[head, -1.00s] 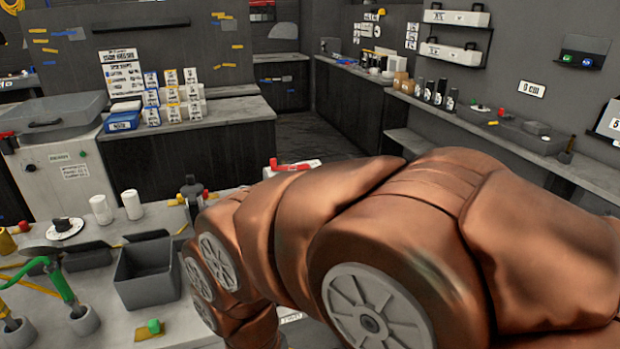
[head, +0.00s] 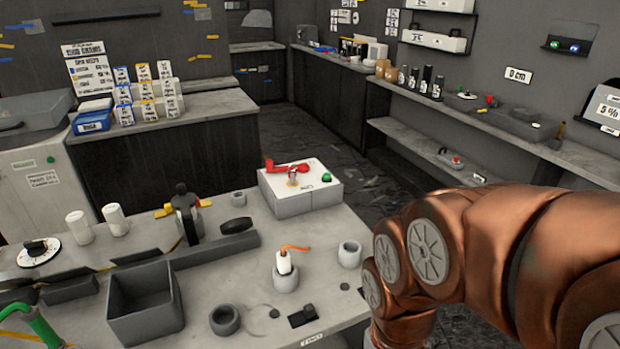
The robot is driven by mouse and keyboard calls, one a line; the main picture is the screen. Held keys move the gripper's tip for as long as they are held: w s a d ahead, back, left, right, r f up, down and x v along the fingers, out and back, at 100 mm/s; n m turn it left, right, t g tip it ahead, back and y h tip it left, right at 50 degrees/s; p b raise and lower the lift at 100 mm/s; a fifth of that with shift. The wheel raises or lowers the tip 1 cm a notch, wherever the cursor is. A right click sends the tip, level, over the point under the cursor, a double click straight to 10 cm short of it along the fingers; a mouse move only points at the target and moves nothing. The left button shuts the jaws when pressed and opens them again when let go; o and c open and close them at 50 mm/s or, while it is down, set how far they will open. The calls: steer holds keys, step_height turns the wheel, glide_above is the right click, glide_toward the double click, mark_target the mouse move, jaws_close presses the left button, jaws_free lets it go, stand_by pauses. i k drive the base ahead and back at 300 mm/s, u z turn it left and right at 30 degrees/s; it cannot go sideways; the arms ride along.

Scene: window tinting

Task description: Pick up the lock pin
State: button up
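No part in the head view is clearly marked as the lock pin, and I cannot tell which one it is. A white piece with an orange strap (head: 286,262) stands upright in a grey round holder (head: 286,281) on the near table. A small dark block with a knob (head: 303,317) lies at the table's front edge. A white-topped box (head: 301,190) at the table's back right carries a red handle (head: 288,166) and a green knob (head: 327,178). My copper arm fills the lower right, beside the table. My gripper is outside the picture.
On the near table are an empty grey bin (head: 146,305), two empty-looking round holders (head: 349,254) (head: 224,320), a black clamp-like tool (head: 186,215) and white bottles (head: 116,220). A long shelf counter (head: 480,125) runs along the right wall, with dark floor between.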

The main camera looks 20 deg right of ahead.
mark_target(292, 173)
steer(key=z, duration=1.4)
steer(key=i, duration=0.6)
steer(key=u, duration=2.5)
